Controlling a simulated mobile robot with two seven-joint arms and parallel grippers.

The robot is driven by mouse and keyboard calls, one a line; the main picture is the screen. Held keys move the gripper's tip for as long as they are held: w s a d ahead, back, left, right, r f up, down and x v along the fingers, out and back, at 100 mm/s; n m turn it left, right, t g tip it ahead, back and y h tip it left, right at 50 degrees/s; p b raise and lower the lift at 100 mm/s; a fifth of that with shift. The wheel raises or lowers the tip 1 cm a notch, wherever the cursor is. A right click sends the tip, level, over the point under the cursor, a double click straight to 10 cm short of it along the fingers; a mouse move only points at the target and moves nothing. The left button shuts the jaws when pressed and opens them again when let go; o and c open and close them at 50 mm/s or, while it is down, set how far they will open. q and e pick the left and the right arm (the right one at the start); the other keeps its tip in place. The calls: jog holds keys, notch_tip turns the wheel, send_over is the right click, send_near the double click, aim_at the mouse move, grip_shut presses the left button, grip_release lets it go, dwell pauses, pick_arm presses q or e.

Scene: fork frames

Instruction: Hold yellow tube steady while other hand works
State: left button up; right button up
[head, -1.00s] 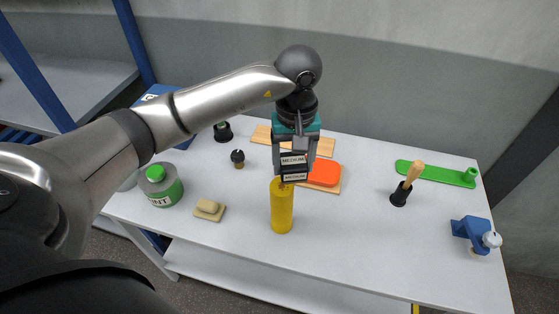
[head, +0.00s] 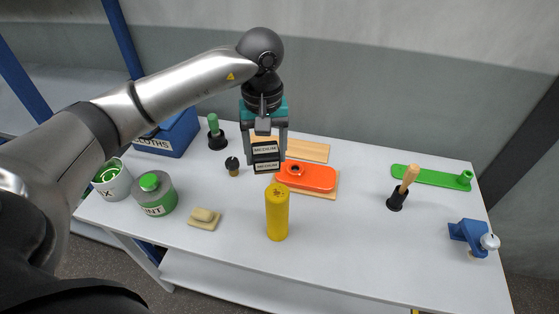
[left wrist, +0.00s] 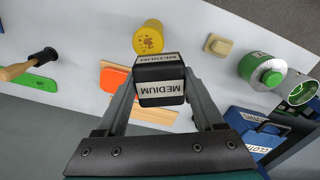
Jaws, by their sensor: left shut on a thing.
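The yellow tube (head: 277,216) stands upright on the white table near its front edge, with small dark marks on its top. It also shows in the left wrist view (left wrist: 148,38), just beyond the held block. My left gripper (head: 264,146) is shut on a black block (head: 266,159) with white "MEDIUM" labels. The block also shows between the fingers in the left wrist view (left wrist: 160,73). The gripper is above the table, up and slightly left of the tube in the head view, apart from it. My right gripper is not in view.
An orange tool (head: 312,178) lies on a wooden board behind the tube. Left are a pale block (head: 204,217), a green-capped can (head: 158,196) and a blue cloths box (head: 176,136). Right are a wooden-handled tool (head: 405,184) and a blue clamp (head: 466,233).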

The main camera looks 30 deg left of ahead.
pick_arm(q)
jog(key=a+r, duration=0.3)
jog(key=a, duration=0.6)
jog(key=shift+b, duration=0.4)
jog(key=shift+a, duration=0.1)
